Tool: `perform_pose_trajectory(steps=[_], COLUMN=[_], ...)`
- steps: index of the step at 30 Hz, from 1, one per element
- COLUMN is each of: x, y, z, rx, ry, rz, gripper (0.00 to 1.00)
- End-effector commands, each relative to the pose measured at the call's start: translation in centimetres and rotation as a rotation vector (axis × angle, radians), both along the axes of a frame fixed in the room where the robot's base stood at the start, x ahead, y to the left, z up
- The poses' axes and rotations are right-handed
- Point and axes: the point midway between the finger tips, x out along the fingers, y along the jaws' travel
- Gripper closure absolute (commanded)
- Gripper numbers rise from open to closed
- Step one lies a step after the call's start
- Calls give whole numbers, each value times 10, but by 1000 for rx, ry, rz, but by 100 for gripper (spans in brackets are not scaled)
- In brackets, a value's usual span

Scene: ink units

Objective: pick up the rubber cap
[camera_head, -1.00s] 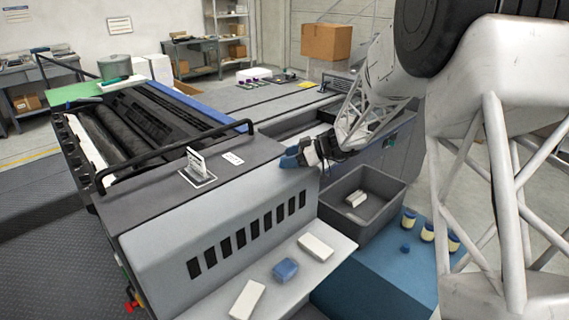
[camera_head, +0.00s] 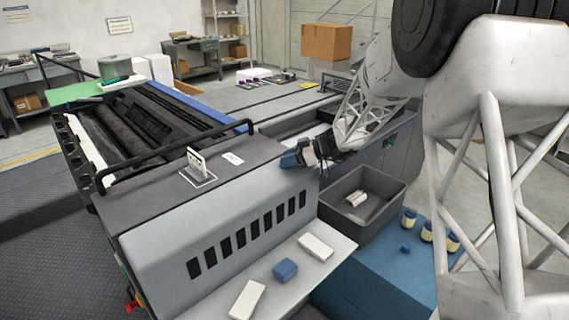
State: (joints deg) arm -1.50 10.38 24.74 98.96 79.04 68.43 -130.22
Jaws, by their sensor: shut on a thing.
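My gripper (camera_head: 297,157) is above the dark top of the grey machine, near its right end. It is shut on a blue thing (camera_head: 288,160) at its tip. The arm's end partly hides this thing, and I cannot tell whether it is the rubber cap. A small dark-blue piece (camera_head: 405,249) lies on the blue surface (camera_head: 365,280) at the lower right, apart from the gripper. It is too small to identify.
A grey bin (camera_head: 382,222) holding a white block (camera_head: 356,198) stands right of the machine. A light shelf (camera_head: 262,287) in front carries a blue block (camera_head: 285,270) and two white blocks (camera_head: 316,247). A black rail (camera_head: 170,158) crosses the machine.

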Motion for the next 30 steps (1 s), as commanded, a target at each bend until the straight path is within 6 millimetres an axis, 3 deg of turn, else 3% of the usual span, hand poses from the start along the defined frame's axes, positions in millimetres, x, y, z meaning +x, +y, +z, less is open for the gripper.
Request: perform_pose_trajectory(steps=[14, 20, 24, 30], x=[0, 0, 0, -23], y=[0, 0, 0, -5], z=[4, 18, 38, 39], rx=[0, 1, 1, 0], ry=[-1, -1, -3, -1], rz=[0, -1, 0, -1], gripper=[91, 91, 91, 91])
